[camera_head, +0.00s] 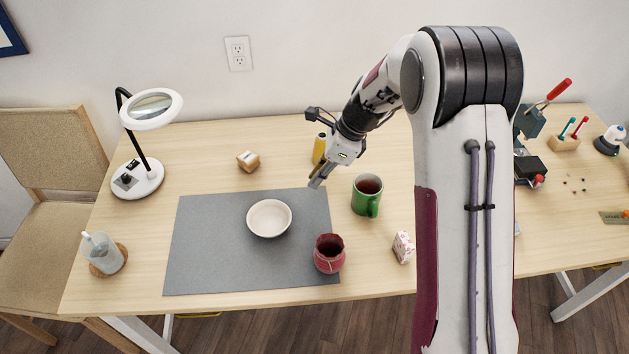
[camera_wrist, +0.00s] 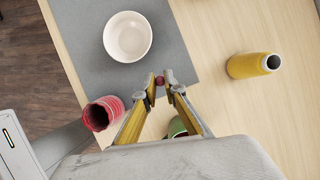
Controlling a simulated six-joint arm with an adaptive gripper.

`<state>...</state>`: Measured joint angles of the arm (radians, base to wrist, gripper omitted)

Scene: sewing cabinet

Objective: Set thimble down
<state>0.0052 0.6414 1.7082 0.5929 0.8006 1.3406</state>
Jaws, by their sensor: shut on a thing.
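My gripper (camera_head: 317,182) is above the right edge of the grey mat (camera_head: 200,250), left of the green mug. In the wrist view my gripper (camera_wrist: 160,83) is shut on a small dark red thing, the thimble (camera_wrist: 160,80), held between its fingertips. Only a little of the thimble shows there; I cannot make it out in the head view. A white bowl (camera_head: 269,218) stands on the mat to the left of my gripper.
A red ribbed cup (camera_head: 329,256) stands on the mat's front right. The green mug (camera_head: 367,197), a yellow bottle (camera_head: 319,148) and a small patterned box (camera_head: 403,248) stand on the wood. A magnifier lamp (camera_head: 138,178) is at the left. The mat's left part is clear.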

